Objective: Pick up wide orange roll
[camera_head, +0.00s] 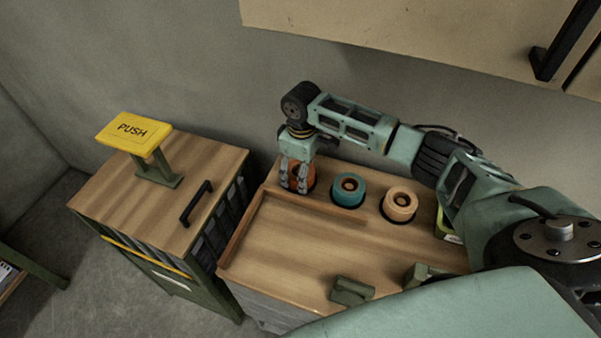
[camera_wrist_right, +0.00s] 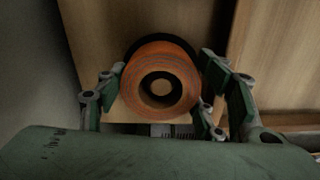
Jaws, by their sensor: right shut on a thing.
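The wide orange roll (camera_head: 301,171) is at the back left of the wooden table, partly hidden by my right gripper (camera_head: 293,186). In the right wrist view the orange roll (camera_wrist_right: 160,84) is seen end-on, with its dark round hole. There the fingers of my right gripper (camera_wrist_right: 160,100) are on both sides of it. My right gripper is shut on the orange roll, pointing down from above. I cannot tell whether the roll is lifted off its dark round base. My left gripper is not in view.
A teal roll (camera_head: 349,189) and a tan roll (camera_head: 399,204) stand on dark bases to the right. A wooden rim (camera_head: 243,226) edges the table (camera_head: 290,250). A cabinet (camera_head: 205,160) with a yellow PUSH sign (camera_head: 133,131) stands left. A wall cupboard (camera_head: 420,35) hangs above.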

